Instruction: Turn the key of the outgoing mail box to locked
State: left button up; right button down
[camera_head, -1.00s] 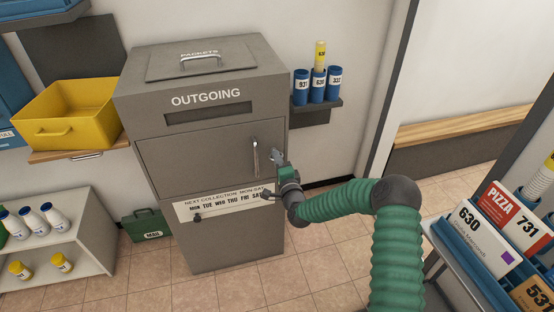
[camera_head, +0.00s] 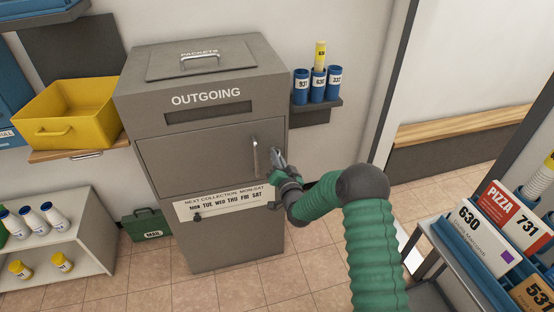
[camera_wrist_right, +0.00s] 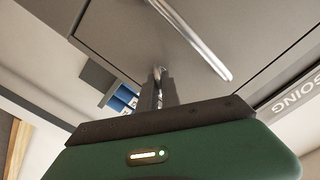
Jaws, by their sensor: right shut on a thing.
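The grey outgoing mail box (camera_head: 205,240) stands upright in the middle of the head view, its front door (camera_head: 195,155) closed. A vertical metal handle (camera_head: 255,157) is on the door's right side, and it also shows in the right wrist view (camera_wrist_right: 195,40). My right gripper (camera_head: 277,156) is at the door just right of the handle. In the right wrist view its fingers (camera_wrist_right: 159,82) are shut on a small metal key (camera_wrist_right: 158,74) at the door. The key is mostly hidden by the fingers, so its turn angle cannot be told. My left gripper is not in view.
A blue tube holder (camera_head: 318,88) is on the wall shelf right of the box. A yellow bin (camera_head: 70,115) and a white shelf with bottles (camera_head: 65,245) stand left. A cart with blue trays (camera_head: 480,285) is at the right. A green mail case (camera_head: 147,226) is on the floor.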

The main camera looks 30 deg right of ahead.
jog(key=n, duration=0.4)
jog(key=n+b, duration=0.1)
jog(key=n, duration=0.2)
jog(key=shift+s+f, duration=0.1)
jog(key=shift+f, duration=0.2)
dwell(0.4)
jog(key=c, duration=1.6)
grip_release()
jog(key=shift+o, duration=0.2)
jog(key=shift+r, duration=0.1)
jog(key=shift+r, duration=0.1)
jog(key=p+v, duration=0.2)
jog(key=v, duration=1.4)
jog(key=shift+s, duration=0.3)
jog(key=shift+a, duration=0.15)
